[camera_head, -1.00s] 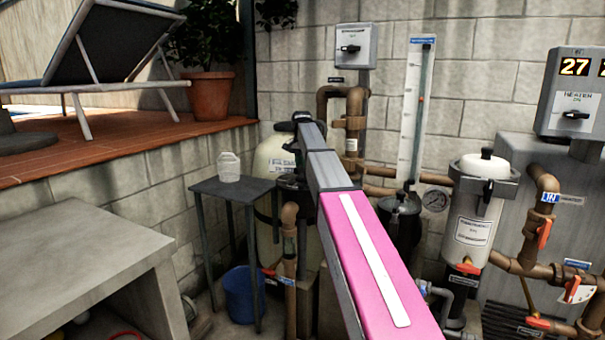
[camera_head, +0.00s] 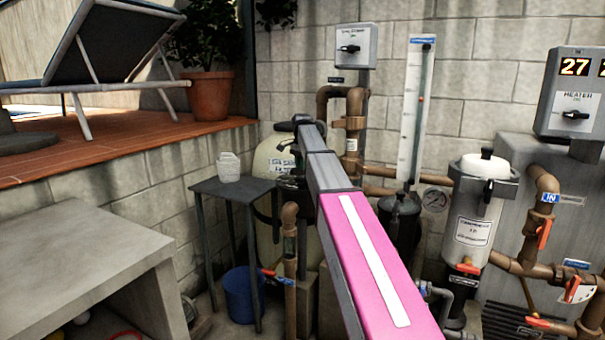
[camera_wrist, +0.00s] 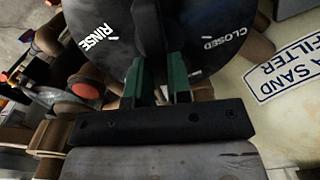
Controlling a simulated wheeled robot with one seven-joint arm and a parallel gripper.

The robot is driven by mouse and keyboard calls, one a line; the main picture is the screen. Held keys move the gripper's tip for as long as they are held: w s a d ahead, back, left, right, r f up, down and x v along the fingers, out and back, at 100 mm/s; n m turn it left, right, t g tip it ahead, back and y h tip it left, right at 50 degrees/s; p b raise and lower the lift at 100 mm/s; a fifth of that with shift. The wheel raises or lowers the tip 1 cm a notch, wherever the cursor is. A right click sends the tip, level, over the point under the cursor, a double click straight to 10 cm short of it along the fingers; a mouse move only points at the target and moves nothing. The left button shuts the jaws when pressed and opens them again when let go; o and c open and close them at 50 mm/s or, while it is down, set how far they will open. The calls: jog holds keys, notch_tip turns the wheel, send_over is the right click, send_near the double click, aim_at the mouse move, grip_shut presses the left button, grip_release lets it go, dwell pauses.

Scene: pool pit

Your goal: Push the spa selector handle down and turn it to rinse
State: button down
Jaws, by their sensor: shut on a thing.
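In the wrist view the spa selector shows as a round black plate (camera_wrist: 198,50) with white RINSE (camera_wrist: 95,37) and CLOSED (camera_wrist: 222,42) lettering. Its dark handle (camera_wrist: 149,25) runs up the picture between these two words. My gripper (camera_wrist: 157,68), with green-sided fingers, is shut on the handle. The other position words are out of view or hidden. How far down the handle is pressed, I cannot tell. In the head view my arm hides most of the selector, at the top of the pale sand filter tank (camera_head: 272,165).
A small dark table (camera_head: 232,187) with a white jug (camera_head: 229,167) stands left of the tank, with a blue bucket (camera_head: 240,293) below. Brown pipes (camera_head: 290,245) rise close to the tank. A white canister (camera_head: 474,215) and heater box (camera_head: 572,95) are at right.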

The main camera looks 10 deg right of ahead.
jog(key=m, duration=0.8)
jog(key=c, duration=0.9)
grip_release()
jog(key=shift+r, duration=3.5)
